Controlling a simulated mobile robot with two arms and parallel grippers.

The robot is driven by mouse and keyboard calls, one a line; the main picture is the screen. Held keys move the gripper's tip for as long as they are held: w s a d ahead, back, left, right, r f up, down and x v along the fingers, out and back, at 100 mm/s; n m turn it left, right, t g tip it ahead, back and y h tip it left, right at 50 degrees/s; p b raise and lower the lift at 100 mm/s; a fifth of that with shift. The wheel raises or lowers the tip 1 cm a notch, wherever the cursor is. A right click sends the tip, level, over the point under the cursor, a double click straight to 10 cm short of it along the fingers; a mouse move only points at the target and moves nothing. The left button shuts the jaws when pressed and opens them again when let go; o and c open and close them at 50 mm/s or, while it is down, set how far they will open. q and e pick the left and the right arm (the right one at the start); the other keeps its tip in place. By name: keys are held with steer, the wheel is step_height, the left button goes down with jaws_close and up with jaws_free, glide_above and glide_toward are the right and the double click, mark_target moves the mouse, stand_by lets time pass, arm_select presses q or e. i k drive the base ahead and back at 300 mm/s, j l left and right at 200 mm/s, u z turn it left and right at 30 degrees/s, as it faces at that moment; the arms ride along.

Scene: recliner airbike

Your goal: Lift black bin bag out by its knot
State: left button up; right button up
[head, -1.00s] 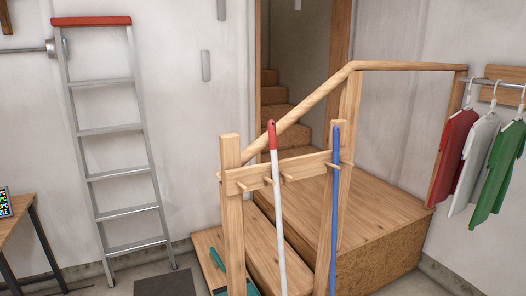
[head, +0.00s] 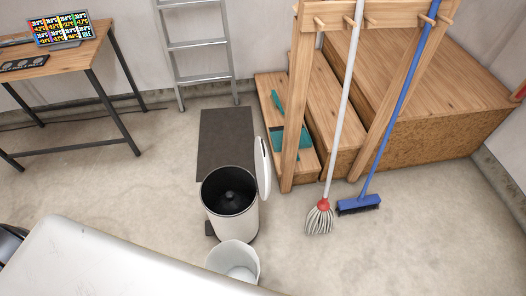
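A white bin (head: 236,222) stands on the floor near the middle of the head view. Its lid (head: 263,168) is open and upright on its right side. The black bin bag (head: 218,201) sits inside the bin, below the rim. A small dark knot (head: 231,195) sticks up at its middle. The bag's lower part is hidden by the bin wall. Neither of my grippers is in view.
A white bucket (head: 234,262) stands just in front of the bin. A dark mat (head: 226,142) lies behind it. To the right are a mop (head: 319,217), a blue broom (head: 358,204) and a wooden rack (head: 300,95). A desk (head: 60,52) stands at the left.

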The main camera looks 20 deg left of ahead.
mark_target(232, 202)
steer(key=k+j+u, duration=0.1)
steer(key=j, duration=0.25)
steer(key=k+j+u, duration=0.15)
steer(key=j, duration=0.2)
steer(key=k+j+u, duration=0.1)
steer(key=j, duration=1.1)
steer(key=i+j, duration=0.3)
steer(key=i, duration=0.15)
steer(key=i+j+z, duration=0.15)
steer(key=i, duration=0.3)
steer(key=j, duration=0.1)
